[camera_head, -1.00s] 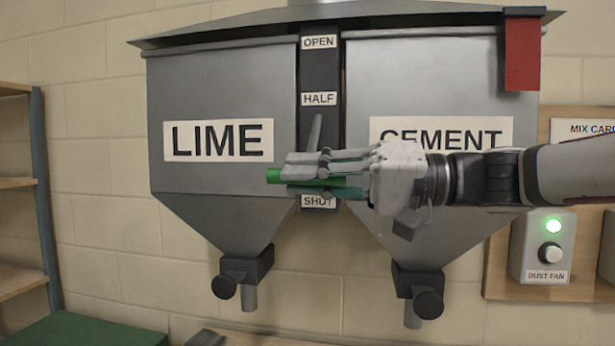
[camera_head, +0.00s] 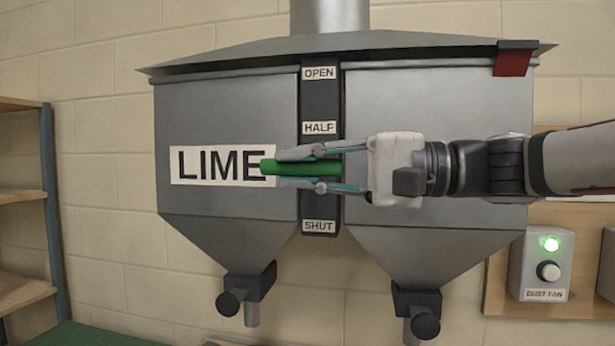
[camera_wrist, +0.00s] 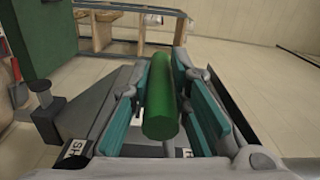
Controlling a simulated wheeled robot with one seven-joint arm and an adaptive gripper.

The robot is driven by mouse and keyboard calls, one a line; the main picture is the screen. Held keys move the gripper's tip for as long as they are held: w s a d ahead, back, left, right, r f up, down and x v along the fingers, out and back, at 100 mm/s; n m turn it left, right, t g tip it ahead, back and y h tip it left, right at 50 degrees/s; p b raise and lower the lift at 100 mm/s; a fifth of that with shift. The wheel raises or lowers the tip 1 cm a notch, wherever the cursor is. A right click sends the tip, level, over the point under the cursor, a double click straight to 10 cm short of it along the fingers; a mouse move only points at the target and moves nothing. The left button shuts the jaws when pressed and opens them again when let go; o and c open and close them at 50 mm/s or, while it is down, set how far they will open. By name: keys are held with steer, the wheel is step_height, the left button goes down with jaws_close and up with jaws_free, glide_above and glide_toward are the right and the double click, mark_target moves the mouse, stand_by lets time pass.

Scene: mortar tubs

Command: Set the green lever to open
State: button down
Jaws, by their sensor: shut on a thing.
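The green lever (camera_head: 290,167) is a horizontal green bar in front of the dark strip (camera_head: 320,100) between the two hoppers. The strip carries the labels OPEN (camera_head: 320,73) at the top, HALF (camera_head: 320,127) and SHUT (camera_head: 319,226) at the bottom. The lever stands between HALF and SHUT, closer to HALF. My gripper (camera_head: 310,168) reaches in from the right and is shut on the lever, one finger above and one below. In the wrist view the green lever (camera_wrist: 161,105) lies between the teal finger pads. The lever's arm behind is hidden.
The LIME hopper (camera_head: 215,120) is on the left. The right hopper (camera_head: 440,100) is partly covered by my arm. A red tag (camera_head: 513,63) hangs at its top right. A DUST FAN box (camera_head: 540,265) with a lit green lamp is lower right. Shelves (camera_head: 20,200) stand at left.

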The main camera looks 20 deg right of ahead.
steer(key=r+m+p, duration=0.2)
steer(key=r, duration=0.1)
steer(key=r+m+p, duration=0.2)
steer(key=r+m, duration=0.1)
steer(key=w+r+m+p, duration=0.1)
steer(key=r+m+p, duration=0.1)
steer(key=r+m, duration=0.1)
steer(key=shift+d+r, duration=0.1)
steer(key=shift+d, duration=0.25)
steer(key=shift+w+d+r+m, duration=0.2)
steer(key=shift+w+r+m, duration=0.05)
steer(key=shift+r+m, duration=0.3)
steer(key=shift+w+d+r, duration=0.3)
steer(key=shift+w+r, duration=0.05)
steer(key=shift+r, duration=0.4)
steer(key=c, duration=1.6)
jaws_free()
steer(key=shift+o, duration=0.6)
steer(key=v, duration=1.2)
